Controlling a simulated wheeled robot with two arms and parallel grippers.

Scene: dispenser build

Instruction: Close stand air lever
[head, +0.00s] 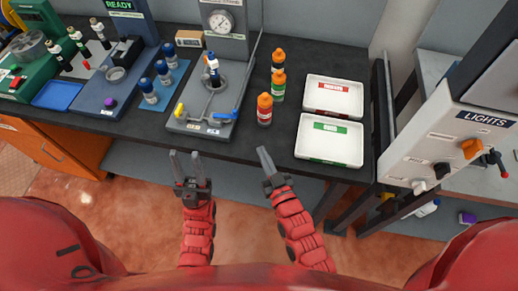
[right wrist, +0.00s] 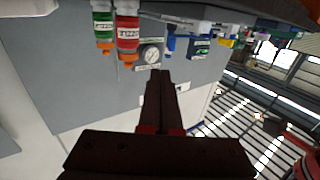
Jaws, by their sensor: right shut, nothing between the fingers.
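The grey stand (head: 178,122) is on the dark bench, with a pressure gauge (head: 221,22) on its back panel. A yellow-handled lever (head: 180,110) is at its left front and a blue-handled lever (head: 224,117) at its right front. Their labels are too small to read, so I cannot tell which is the air lever. My left gripper (head: 186,160) is open and empty, in front of the bench edge below the stand. My right gripper (head: 264,153) is shut and empty, to the right and in front of the stand; it also shows in the right wrist view (right wrist: 160,76).
Several orange-capped bottles (head: 265,110) stand just right of the stand. Two white trays (head: 330,151) lie farther right. Blue-capped vials (head: 148,92) stand on a blue mat to the left. A lights panel (head: 440,135) is at the far right. Space before the bench is clear.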

